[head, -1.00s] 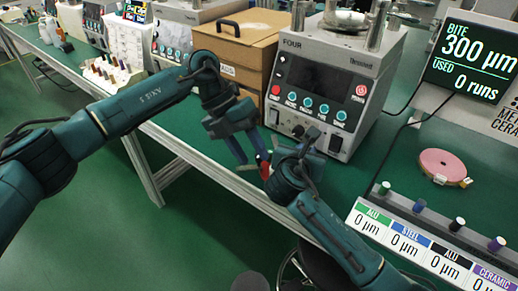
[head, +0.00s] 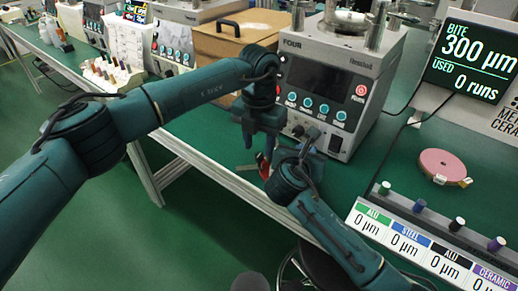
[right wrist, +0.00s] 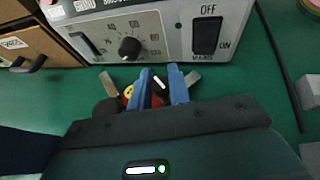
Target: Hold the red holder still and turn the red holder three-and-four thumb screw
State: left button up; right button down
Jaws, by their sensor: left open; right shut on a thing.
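The red holder (head: 264,166) shows as a small red piece near the table's front edge in the head view, mostly hidden by my grippers. In the right wrist view its red part (right wrist: 127,103) shows beside the blue fingers, with a small yellow round piece (right wrist: 129,91) next to it. My right gripper (right wrist: 160,88) is shut on the holder, in front of the grey machine. My left gripper (head: 268,150) is open, pointing down just above and beside the holder. I cannot tell whether it touches it. The three-and-four thumb screw cannot be made out.
The grey machine labelled FOUR (head: 325,85) stands right behind the grippers, with a cardboard box (head: 232,35) to its left. A pink disc (head: 442,166) and a row of coloured knobs (head: 420,205) are to the right. The green table between is clear.

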aim_at(259, 161)
pick_arm(q)
jog(key=shift+f, duration=1.2)
jog(key=shift+c, duration=0.4)
grip_shut()
